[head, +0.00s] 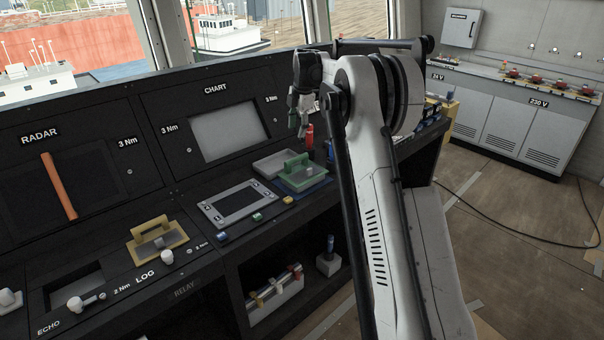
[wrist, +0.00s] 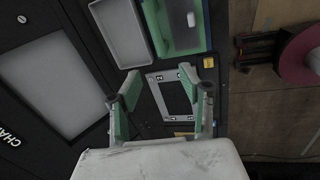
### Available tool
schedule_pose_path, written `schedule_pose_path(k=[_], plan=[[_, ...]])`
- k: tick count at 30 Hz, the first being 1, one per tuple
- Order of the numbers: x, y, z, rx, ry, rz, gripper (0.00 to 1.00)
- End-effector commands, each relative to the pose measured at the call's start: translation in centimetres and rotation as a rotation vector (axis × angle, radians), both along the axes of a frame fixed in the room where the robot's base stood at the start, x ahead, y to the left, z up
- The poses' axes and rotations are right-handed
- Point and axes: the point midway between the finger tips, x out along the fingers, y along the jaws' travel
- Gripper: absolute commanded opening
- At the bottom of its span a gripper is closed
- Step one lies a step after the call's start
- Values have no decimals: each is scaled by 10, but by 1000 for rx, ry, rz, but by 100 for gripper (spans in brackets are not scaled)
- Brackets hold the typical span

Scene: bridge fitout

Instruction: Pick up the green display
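The green display (head: 294,175) is a flat green piece with a raised handle, on a blue base on the console right of the pale tray. In the wrist view the green display (wrist: 155,28) is at the top, partly cut off by the picture edge. My gripper (head: 303,122) hangs above the console, above and behind the green display in the head view. In the wrist view my gripper (wrist: 167,82) has its two fingers wide apart and nothing between them. The grey-framed screen (wrist: 153,88) shows below and between the fingers, with a gap.
A pale shallow tray (head: 268,165) lies left of the green display. The grey-framed screen (head: 213,212) and a yellow handled piece (head: 139,253) lie further left. A red-topped tool (head: 310,137) stands behind. The upright CHART panel (head: 218,132) bounds the back. Open floor lies right of the console.

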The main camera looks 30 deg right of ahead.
Motion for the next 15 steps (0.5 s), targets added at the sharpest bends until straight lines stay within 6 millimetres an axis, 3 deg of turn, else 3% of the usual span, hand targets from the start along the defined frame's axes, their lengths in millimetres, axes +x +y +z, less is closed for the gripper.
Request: schedule_pose_path(k=[6,11,15], plan=[[15,-21,-25,-10,17,101,39],[19,-24,-39,-13,20,123,39],[23,-23,-61,-13,20,123,39]])
